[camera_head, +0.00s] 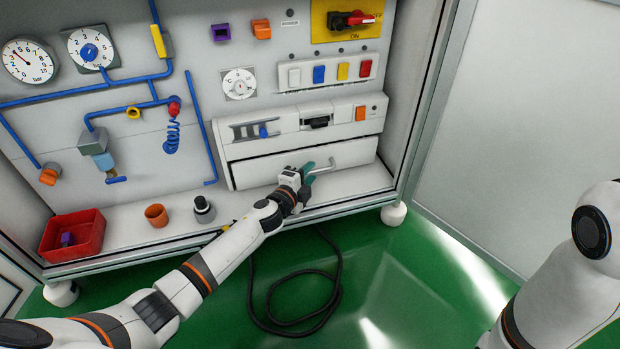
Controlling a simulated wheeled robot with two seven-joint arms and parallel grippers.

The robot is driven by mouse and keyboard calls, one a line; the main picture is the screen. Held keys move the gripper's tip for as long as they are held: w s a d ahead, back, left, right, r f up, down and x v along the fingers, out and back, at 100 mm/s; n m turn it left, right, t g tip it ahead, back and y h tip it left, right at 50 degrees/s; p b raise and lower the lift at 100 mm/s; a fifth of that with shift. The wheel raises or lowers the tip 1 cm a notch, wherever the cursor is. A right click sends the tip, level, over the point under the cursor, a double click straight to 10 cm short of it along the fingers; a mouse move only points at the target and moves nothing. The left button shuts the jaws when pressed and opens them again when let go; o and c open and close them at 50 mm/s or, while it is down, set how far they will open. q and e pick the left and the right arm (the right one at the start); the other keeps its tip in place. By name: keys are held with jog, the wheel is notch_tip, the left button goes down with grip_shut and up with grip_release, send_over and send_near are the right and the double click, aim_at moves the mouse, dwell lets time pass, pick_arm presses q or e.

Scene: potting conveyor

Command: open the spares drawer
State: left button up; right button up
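The spares drawer (250,172) is the wide white front below the switch panel of the cabinet. Its pale bar handle (328,166) stands out from the front, right of the drawer's middle. My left gripper (311,174), with teal fingers, is at the left part of this handle. The fingers overlap the bar in the picture. I cannot tell whether they are closed on it, and the gripper hides the handle's left end. The drawer looks closed or nearly so. My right gripper is out of view; only part of my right arm shows at the right edge.
On the ledge at left stand a red bin (72,236), an orange cup (156,215) and a grey-black knob-like part (204,210). A black cable (290,328) loops on the green floor. A grey panel (530,130) stands at right. Floor before the drawer is otherwise clear.

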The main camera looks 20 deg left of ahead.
pick_arm(q)
jog(key=shift+w+d, duration=0.15)
jog(key=shift+w, duration=0.45)
grip_shut()
